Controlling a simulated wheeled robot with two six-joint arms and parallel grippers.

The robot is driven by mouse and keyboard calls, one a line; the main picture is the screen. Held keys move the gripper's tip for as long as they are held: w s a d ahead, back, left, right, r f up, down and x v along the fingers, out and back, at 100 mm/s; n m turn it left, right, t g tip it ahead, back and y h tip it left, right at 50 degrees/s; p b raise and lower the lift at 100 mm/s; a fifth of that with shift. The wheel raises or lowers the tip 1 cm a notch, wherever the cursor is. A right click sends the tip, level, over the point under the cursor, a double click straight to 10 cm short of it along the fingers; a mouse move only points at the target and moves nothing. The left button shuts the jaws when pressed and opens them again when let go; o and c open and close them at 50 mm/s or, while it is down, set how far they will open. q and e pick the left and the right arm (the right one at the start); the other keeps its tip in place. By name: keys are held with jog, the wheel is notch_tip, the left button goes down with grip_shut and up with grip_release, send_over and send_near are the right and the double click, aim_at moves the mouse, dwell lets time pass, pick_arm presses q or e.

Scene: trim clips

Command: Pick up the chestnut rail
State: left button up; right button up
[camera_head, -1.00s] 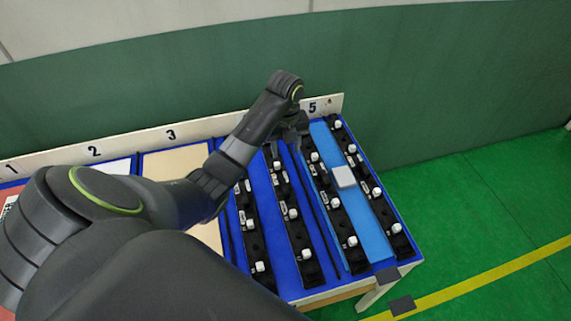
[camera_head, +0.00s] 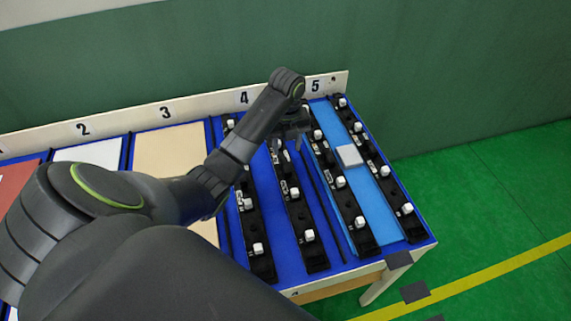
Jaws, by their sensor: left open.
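Several long dark rails with white clips lie lengthwise on the blue table section. They are a left rail (camera_head: 254,224), a second rail (camera_head: 301,219), a third rail (camera_head: 347,204) and a far right rail (camera_head: 381,175). All look nearly black, so I cannot tell which is the chestnut rail. My left gripper (camera_head: 288,146) is open, fingers pointing down, over the far end of the second rail, close to the third. It looks empty; whether it touches a rail is unclear. My arm hides part of the left rail. My right gripper is not in view.
A pale grey block (camera_head: 349,155) lies between the third and far right rails on a light blue strip (camera_head: 374,207). A numbered white back board (camera_head: 205,106) edges the table against a green wall (camera_head: 430,80). Tan (camera_head: 172,142) and white (camera_head: 90,152) panels lie left. Green floor is open right.

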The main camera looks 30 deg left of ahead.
aim_at(285, 165)
pick_arm(q)
notch_tip(285, 165, down, 3)
jog(key=shift+r+b, duration=0.1)
jog(key=shift+b, duration=0.7)
jog(key=f, duration=0.3)
jog(key=f+p, duration=0.1)
jog(key=shift+s+f, duration=0.3)
jog(key=shift+f, duration=0.25)
grip_shut()
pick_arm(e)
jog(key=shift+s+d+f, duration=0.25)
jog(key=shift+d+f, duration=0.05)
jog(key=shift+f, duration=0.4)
